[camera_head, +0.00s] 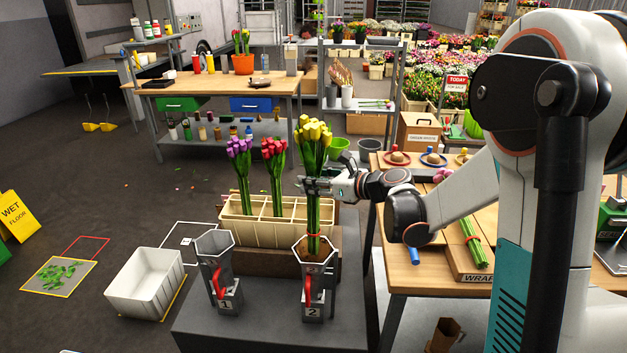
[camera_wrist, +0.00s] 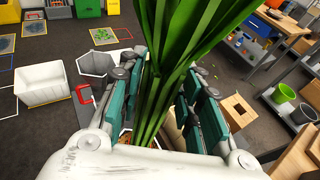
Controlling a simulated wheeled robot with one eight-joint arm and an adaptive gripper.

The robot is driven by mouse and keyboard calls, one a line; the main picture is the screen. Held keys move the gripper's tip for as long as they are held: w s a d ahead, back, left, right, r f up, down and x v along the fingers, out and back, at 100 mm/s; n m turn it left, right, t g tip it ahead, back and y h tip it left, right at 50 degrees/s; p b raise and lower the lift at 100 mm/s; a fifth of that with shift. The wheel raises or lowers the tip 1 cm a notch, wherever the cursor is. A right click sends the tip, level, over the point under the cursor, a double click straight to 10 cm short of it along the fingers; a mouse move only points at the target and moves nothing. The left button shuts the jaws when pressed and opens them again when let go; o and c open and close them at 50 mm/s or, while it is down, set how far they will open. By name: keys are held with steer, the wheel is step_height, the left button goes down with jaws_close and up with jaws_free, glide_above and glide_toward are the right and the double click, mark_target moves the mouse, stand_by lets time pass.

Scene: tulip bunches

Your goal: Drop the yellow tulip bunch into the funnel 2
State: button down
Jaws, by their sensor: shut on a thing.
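The yellow tulip bunch (camera_head: 313,142) is upright in the head view, with my gripper (camera_head: 318,187) shut around its green stems. Its stem ends reach into the mouth of funnel 2 (camera_head: 313,280), a grey funnel with a red lever and a "2" label. In the wrist view the green leaves and stems (camera_wrist: 172,60) run between the teal finger pads of my gripper (camera_wrist: 165,95). The stems' lower ends are hidden inside the funnel. Funnel 1 (camera_head: 222,275), empty-looking, stands to the left and also shows in the wrist view (camera_wrist: 97,64).
A cream divided crate (camera_head: 265,232) behind the funnels holds a purple bunch (camera_head: 240,165) and a red bunch (camera_head: 275,165). A white bin (camera_head: 145,283) is on the floor at left. A wooden table (camera_head: 430,278) with green stems stands at right.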

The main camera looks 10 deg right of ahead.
mark_target(315, 244)
steer(key=shift+f+b, duration=1.4)
steer(key=shift+f, duration=9.95)
steer(key=shift+c, duration=1.1)
jaws_free()
steer(key=shift+s+d, duration=0.1)
steer(key=shift+s, duration=0.05)
